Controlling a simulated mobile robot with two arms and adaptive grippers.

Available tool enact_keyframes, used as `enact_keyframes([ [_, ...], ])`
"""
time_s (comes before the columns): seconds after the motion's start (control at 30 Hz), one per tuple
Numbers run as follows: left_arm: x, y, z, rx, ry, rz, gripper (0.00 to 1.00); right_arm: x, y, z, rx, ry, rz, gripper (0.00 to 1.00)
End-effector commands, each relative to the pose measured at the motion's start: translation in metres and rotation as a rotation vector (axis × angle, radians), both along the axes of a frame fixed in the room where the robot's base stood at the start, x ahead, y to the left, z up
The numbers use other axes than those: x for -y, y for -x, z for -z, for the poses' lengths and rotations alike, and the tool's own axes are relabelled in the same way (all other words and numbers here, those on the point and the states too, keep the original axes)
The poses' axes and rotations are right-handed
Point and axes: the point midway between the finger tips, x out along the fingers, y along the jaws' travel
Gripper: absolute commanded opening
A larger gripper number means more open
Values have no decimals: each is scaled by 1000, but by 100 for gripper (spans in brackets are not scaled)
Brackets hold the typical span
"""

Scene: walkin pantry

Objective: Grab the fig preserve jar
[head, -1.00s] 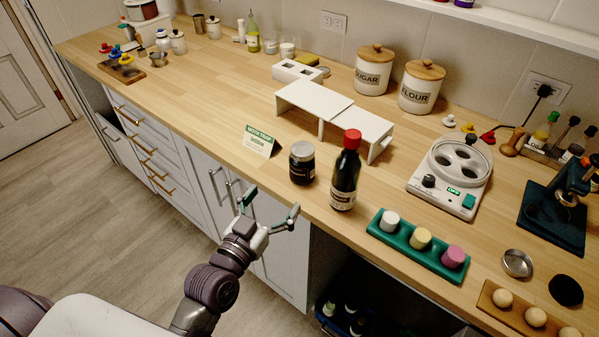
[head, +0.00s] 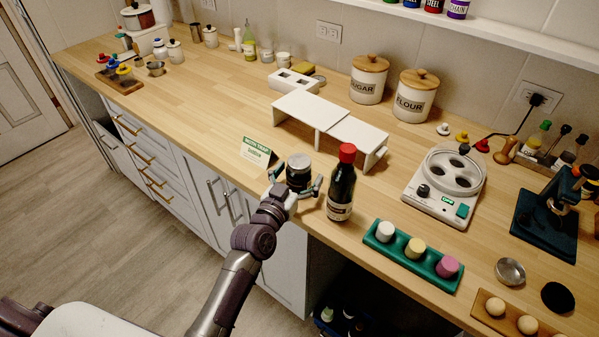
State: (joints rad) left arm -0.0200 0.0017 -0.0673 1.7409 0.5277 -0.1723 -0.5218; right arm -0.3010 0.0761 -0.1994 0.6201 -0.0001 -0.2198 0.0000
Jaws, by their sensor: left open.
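The fig preserve jar appears to be the dark jar with a grey lid (head: 299,170), standing upright on the wooden counter near its front edge; its label is too small to read. My left gripper (head: 296,188) is open at the counter edge, with its fingers on either side of the jar's lower part. I cannot tell whether the fingers touch it. The gripper hides the jar's base. My right gripper is not in view.
A dark bottle with a red cap (head: 341,183) stands close to the right of the jar. A small green-and-white card (head: 257,152) stands to its left. A white riser (head: 330,122) is behind. A green tray (head: 412,256) lies to the right.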

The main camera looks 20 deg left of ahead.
Motion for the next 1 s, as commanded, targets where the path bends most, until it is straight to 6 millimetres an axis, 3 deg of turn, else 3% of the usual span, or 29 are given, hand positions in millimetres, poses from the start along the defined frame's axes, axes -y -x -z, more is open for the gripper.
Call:
enact_keyframes([
  [0.23,0,-1,1,-1,0,0,93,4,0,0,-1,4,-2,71],
  [0.73,0,-1,1,-1,0,0,10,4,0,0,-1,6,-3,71],
  [1.0,0,-1,-4,4,2,0,9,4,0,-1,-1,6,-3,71],
])
